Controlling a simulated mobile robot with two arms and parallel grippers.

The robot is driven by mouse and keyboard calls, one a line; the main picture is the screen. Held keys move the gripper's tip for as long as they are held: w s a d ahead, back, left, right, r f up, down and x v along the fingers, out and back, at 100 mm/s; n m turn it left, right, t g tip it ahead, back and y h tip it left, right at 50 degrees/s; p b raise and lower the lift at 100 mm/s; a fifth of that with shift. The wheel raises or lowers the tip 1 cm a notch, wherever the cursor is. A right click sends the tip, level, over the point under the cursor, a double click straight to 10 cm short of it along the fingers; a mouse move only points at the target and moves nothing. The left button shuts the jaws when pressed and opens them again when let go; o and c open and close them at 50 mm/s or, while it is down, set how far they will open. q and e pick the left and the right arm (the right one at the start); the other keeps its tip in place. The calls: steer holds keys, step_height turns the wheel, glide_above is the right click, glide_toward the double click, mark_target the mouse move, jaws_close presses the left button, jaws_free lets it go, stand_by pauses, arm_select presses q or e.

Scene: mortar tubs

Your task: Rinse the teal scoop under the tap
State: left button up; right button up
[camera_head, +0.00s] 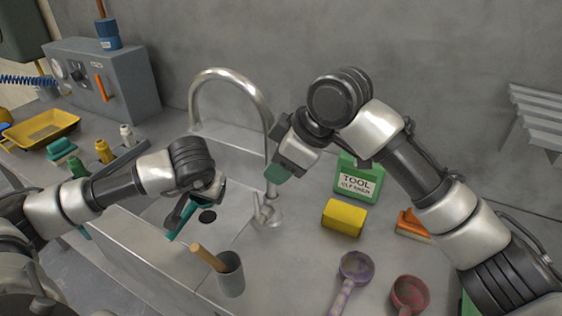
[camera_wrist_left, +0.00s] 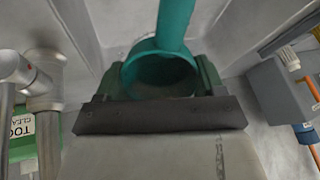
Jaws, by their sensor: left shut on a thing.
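The teal scoop (camera_head: 182,222) is held by my left gripper (camera_head: 196,207) over the sink basin (camera_head: 157,216), left of the tap. In the left wrist view the scoop's teal handle (camera_wrist_left: 175,22) and round rim (camera_wrist_left: 130,64) show between the green finger pads. I see no water stream.
A grey cup (camera_head: 231,276) with a wooden-handled tool stands at the basin's front edge. A yellow tray (camera_head: 42,129) lies left.

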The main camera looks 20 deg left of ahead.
stand_by(0.3)
arm_select(q)
steer(key=shift+s+d+r+p, duration=0.25)
steer(key=shift+r+p, duration=0.05)
steer(key=shift+r, duration=0.15)
steer(key=shift+s+d+r+p, duration=0.4)
steer(key=shift+s+d+r, duration=0.3)
steer(key=shift+s+r, duration=0.15)
steer(key=shift+s+d+r+p, duration=0.4)
steer(key=shift+s+d+r, duration=0.25)
steer(key=shift+s+r, duration=0.15)
